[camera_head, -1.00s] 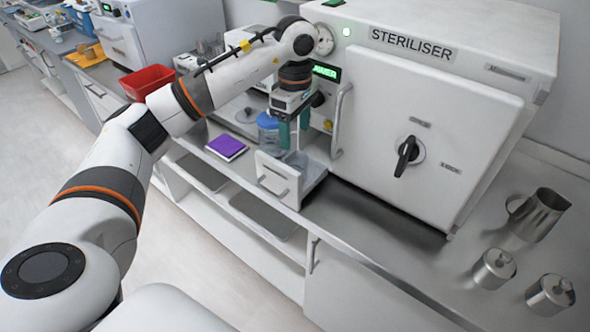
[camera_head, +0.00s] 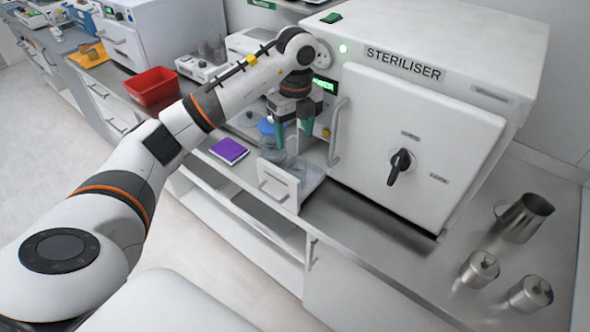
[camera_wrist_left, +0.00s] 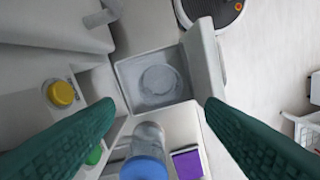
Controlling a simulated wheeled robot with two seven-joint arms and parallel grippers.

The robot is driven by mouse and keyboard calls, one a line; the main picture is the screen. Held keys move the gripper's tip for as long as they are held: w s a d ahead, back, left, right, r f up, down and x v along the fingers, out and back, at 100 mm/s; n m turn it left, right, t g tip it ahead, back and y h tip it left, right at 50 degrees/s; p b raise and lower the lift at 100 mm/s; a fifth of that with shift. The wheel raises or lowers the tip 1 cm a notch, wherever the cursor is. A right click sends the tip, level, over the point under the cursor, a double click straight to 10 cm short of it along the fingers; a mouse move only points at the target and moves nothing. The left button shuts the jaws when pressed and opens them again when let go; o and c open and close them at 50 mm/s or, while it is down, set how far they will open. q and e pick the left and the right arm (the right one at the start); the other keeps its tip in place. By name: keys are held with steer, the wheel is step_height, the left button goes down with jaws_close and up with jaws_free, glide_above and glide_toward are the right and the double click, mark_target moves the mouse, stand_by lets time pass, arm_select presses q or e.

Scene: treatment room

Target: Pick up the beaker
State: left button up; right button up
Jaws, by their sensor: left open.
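A clear round glass vessel, which looks like the beaker (camera_wrist_left: 160,82), stands inside an open drawer (camera_wrist_left: 133,103) in the left wrist view. In the head view the drawer (camera_head: 277,184) is pulled out below my left gripper, and the glass in it is faint. My left gripper (camera_head: 293,128) points down above the drawer, open and empty. In the left wrist view its green fingers (camera_wrist_left: 158,106) are spread wide, with the beaker beyond and between them, apart from both. My right gripper is not in view.
A clear jar with a blue lid (camera_wrist_left: 145,168) stands close beside the drawer. A purple book (camera_head: 229,150) lies to its left. The steriliser (camera_head: 420,140) and its handle rise just right of the gripper. Metal jug (camera_head: 527,217) and canisters stand far right.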

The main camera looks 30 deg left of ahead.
mark_target(294, 168)
arm_select(q)
step_height(294, 168, down, 12)
steer(key=n+p, duration=0.3)
steer(key=shift+s, duration=0.15)
steer(key=c, duration=0.7)
steer(key=shift+c, duration=0.3)
steer(key=shift+r, duration=0.15)
